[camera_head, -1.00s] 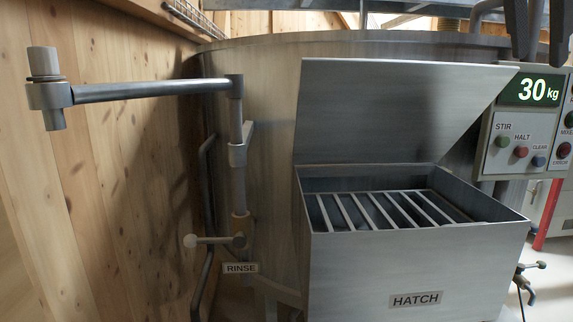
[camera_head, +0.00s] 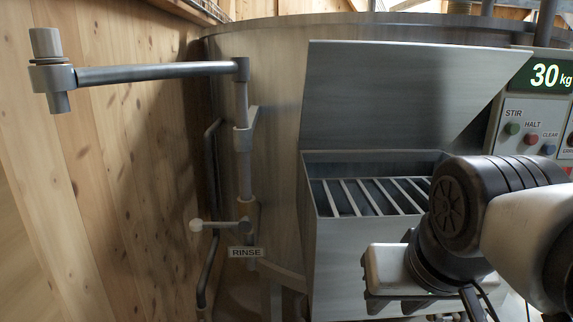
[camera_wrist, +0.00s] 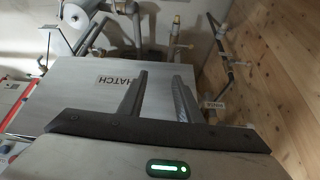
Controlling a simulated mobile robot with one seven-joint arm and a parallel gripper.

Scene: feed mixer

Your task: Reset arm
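My gripper (camera_wrist: 160,78) shows in the wrist view with its two dark fingers apart and nothing between them. In the head view my gripper (camera_head: 394,304) is at the lower right, in front of the grey metal hatch box (camera_head: 340,260). My arm hides much of the right side of that box and its label. The hatch lid (camera_head: 400,95) stands raised, and the grate (camera_head: 365,195) shows inside. In the wrist view the HATCH label (camera_wrist: 115,80) lies beyond the fingers, left of them.
A rinse pipe with a swing arm (camera_head: 160,72) and a valve handle (camera_head: 215,226) stands at the left by the wooden wall (camera_head: 110,190). The control panel (camera_head: 530,125), reading 30 kg, is at the right. The mixer drum (camera_head: 270,130) is behind.

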